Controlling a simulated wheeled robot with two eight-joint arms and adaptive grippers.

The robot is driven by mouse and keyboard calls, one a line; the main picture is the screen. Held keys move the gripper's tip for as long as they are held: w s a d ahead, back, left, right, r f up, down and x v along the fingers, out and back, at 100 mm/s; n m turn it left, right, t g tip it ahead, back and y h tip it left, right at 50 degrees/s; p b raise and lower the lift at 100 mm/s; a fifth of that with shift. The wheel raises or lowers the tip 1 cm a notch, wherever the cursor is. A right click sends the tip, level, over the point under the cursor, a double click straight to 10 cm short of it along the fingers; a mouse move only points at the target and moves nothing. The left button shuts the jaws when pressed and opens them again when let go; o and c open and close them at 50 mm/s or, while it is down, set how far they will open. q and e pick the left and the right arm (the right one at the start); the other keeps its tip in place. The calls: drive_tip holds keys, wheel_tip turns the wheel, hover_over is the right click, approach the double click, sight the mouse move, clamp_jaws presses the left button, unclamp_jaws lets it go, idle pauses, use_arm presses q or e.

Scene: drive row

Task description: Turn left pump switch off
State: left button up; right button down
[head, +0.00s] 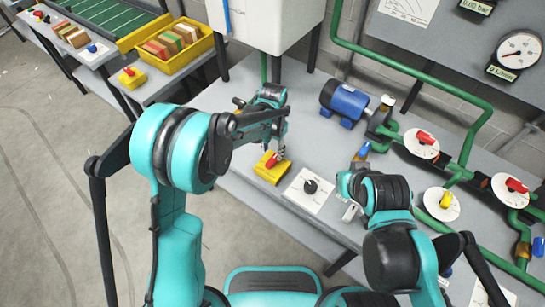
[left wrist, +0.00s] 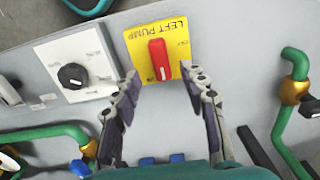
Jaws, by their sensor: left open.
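The left pump switch is a red handle (left wrist: 160,59) on a yellow plate (left wrist: 140,36) marked "LEFT PUMP" in the left wrist view. In the head view the yellow box (head: 266,174) stands near the front edge of the grey bench, with part of its red handle (head: 272,160) showing. My left gripper (left wrist: 161,84) is open, its fingers on either side of the handle's near end and apart from it. In the head view my left gripper (head: 277,152) is above the switch and partly covers it. My right gripper cannot be made out in the head view.
A white plate with a black knob (head: 310,186) lies right of the switch. A blue pump (head: 344,101), green pipes and several valves with red and yellow handles stand further right. A yellow crate of blocks (head: 172,46) and another red-handled yellow box (head: 132,76) are on the left.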

sight(272, 159)
use_arm(q)
wheel_tip(272, 159, down, 6)
drive_tip(key=shift+r+b, duration=0.25)
drive_tip(key=shift+b, duration=0.5)
clamp_jaws()
